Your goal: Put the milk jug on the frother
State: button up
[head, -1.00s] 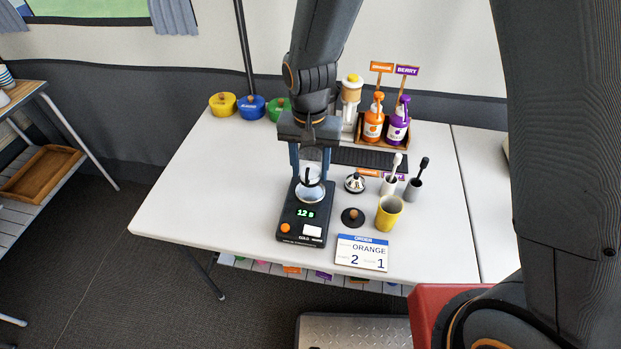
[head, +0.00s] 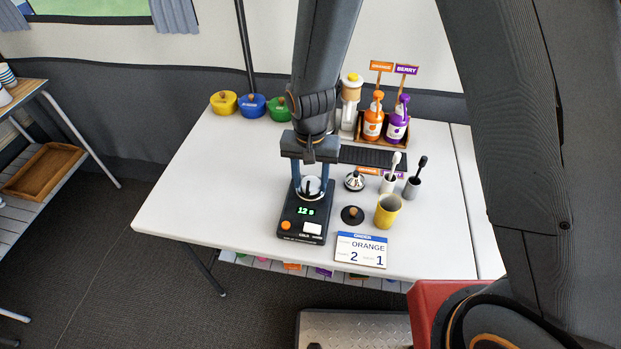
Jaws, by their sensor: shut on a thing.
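The frother (head: 304,224) is a black slab with a green "12 s" readout, an orange button and a white button, on the white table. The small, pale milk jug (head: 311,186) is over the frother's rear part, behind the readout, and looks upright. My gripper (head: 311,191) points down from above, its two blue-grey fingers shut on the jug from the left and right. The fingers and the gripper body hide part of the jug. I cannot tell whether the jug's base touches the frother.
A silver lidded pot (head: 354,181), a black disc with a knob (head: 352,215), a yellow cup (head: 388,210) and an order card (head: 361,249) stand close on the right. Syrup bottles (head: 373,122) are behind. The table's left part (head: 210,190) is clear.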

jog(key=o, duration=1.2)
jog(key=shift+o, duration=0.2)
notch_tip(320, 180, up, 12)
jog(key=b, duration=0.3)
jog(key=s+d+r, duration=0.1)
jog(key=s+d, duration=0.2)
jog(key=d, duration=0.8)
jog(key=s+d+r+n+t, duration=0.1)
jog(key=s+d, duration=0.3)
jog(key=d, duration=0.6)
jog(key=shift+s+d+r+n, duration=0.25)
jog(key=shift+s+d+n, duration=0.05)
jog(key=shift+d, duration=0.1)
